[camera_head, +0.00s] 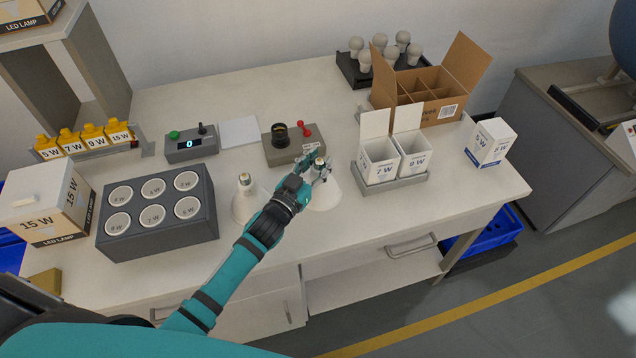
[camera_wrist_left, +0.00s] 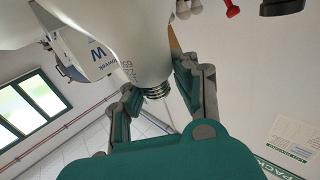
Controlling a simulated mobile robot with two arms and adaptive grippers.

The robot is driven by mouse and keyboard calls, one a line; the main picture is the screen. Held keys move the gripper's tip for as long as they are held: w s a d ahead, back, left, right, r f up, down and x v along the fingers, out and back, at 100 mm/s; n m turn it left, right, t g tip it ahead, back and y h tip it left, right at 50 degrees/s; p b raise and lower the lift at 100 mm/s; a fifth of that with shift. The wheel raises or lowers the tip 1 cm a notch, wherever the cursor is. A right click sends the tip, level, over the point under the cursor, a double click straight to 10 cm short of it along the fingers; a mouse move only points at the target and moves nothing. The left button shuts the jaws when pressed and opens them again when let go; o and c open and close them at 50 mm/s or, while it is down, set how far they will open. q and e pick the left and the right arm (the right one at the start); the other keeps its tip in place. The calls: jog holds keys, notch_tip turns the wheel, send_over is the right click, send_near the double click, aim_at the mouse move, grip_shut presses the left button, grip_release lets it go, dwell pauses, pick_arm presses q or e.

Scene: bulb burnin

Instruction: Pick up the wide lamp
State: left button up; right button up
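Two white cone-shaped lamps stand base up on the table in the head view. One lamp (camera_head: 246,205) stands free to the left. The other lamp (camera_head: 325,194) is at my left gripper (camera_head: 318,172) and looks slightly wider. In the left wrist view this lamp (camera_wrist_left: 135,35) fills the top, its metal screw base (camera_wrist_left: 157,91) pointing toward the palm. The fingers of my left gripper (camera_wrist_left: 158,85) lie on both sides of its neck, very close to it. I cannot tell whether they touch it. My right gripper is not in view.
A dark block with several round sockets (camera_head: 158,239) stands left. A tester with a red lever (camera_head: 283,153) is just behind the lamps. A grey tray (camera_head: 393,187) with two open white boxes is close right of my gripper. A divided carton (camera_head: 440,85) stands behind.

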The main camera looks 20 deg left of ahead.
pick_arm(q)
grip_shut()
dwell(0.8)
